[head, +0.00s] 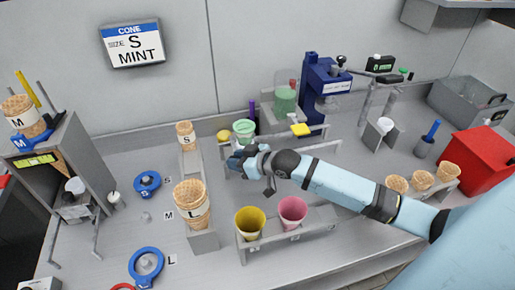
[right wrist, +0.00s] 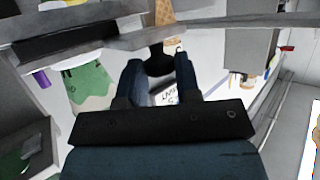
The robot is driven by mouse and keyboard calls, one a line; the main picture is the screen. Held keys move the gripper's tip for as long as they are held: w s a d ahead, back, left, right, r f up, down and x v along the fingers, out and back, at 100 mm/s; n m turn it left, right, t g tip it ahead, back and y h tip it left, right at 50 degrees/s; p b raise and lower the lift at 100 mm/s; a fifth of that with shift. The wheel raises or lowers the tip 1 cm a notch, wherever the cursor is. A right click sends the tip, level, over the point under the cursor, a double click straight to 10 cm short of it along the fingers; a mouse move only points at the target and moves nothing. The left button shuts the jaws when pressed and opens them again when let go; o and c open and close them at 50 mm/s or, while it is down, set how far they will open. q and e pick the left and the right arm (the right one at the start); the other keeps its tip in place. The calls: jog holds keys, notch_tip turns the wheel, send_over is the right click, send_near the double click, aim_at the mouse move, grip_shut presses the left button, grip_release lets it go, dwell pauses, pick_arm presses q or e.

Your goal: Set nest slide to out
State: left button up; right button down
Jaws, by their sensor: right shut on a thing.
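My right gripper (head: 243,162) is low over the middle of the counter, just in front of the pale green cup (head: 244,128). In the right wrist view its two dark blue fingers (right wrist: 158,85) are closed around a dark knob (right wrist: 160,62), which appears to be the nest slide's handle. The slide itself is mostly hidden behind my gripper in the head view, so its position cannot be told. My left gripper is not in view.
Stacked cones (head: 192,203) stand left of my gripper. A yellow cup (head: 250,222) and a pink cup (head: 292,211) sit in a rack in front. A blue machine (head: 325,85) stands behind, and a red box (head: 478,160) at the right.

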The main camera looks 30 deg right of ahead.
jog(key=shift+w+a, duration=0.15)
jog(key=shift+a, duration=0.4)
jog(key=shift+w+a, duration=0.15)
jog(key=shift+a, duration=0.35)
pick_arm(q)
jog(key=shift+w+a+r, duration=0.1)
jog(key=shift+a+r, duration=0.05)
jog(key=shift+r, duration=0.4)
pick_arm(e)
jog(key=shift+a, duration=0.15)
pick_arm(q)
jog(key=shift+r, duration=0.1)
pick_arm(e)
jog(key=c, duration=1.2)
grip_release()
jog(key=o, duration=0.4)
jog(key=shift+w+a, duration=0.1)
jog(key=shift+a, duration=0.1)
jog(key=shift+c, duration=0.2)
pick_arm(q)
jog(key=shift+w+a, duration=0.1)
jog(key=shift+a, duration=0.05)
pick_arm(e)
jog(key=shift+d, duration=0.1)
jog(key=shift+s+d, duration=0.15)
jog(key=shift+s, duration=0.05)
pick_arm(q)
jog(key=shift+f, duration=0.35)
pick_arm(e)
jog(key=v, duration=0.7)
